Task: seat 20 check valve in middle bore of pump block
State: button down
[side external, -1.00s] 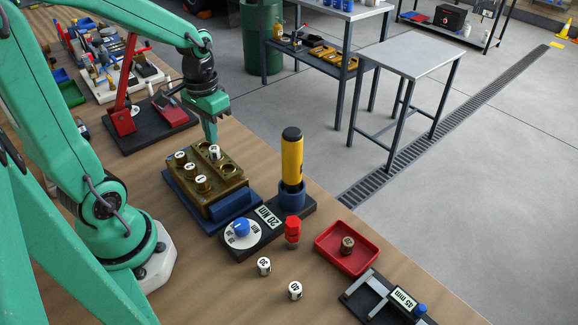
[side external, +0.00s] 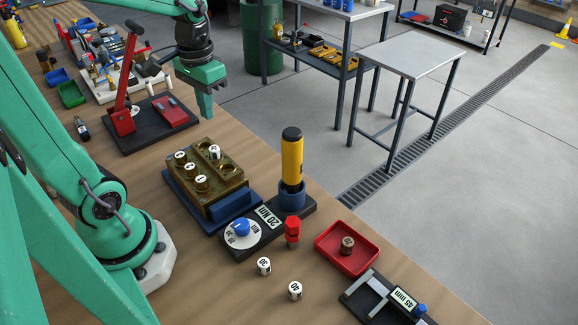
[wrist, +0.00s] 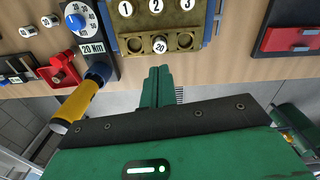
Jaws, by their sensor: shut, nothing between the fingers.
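The check valve marked 20 (side external: 214,153) stands in the middle bore of the free row of the brass pump block (side external: 228,185). Its white top faces up and its upper part shows above the bore rim; I cannot tell how deep it sits. It also shows in the wrist view (wrist: 160,45), between two empty bores. My gripper (side external: 206,114) is shut and empty, above and behind the block, clear of the valve. In the wrist view, my closed fingers (wrist: 159,72) point towards the block's near edge.
Caps 1, 2 and 3 fill the block's other row. A torque dial base (side external: 243,236) with a yellow driver (side external: 292,160) stands beside it. Valves 30 (side external: 263,266) and 40 (side external: 295,290) stand loose near a red tray (side external: 335,256) holding a brown piece. A red-handled press (side external: 125,120) stands behind.

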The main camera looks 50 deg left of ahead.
jog(key=shift+r, duration=0.95)
send_over(214, 148)
jog(key=shift+f, duration=2.1)
jog(key=shift+f, duration=0.1)
jog(key=shift+f, duration=2.85)
jog(key=shift+f, duration=0.35)
jog(key=shift+r, duration=1.5)
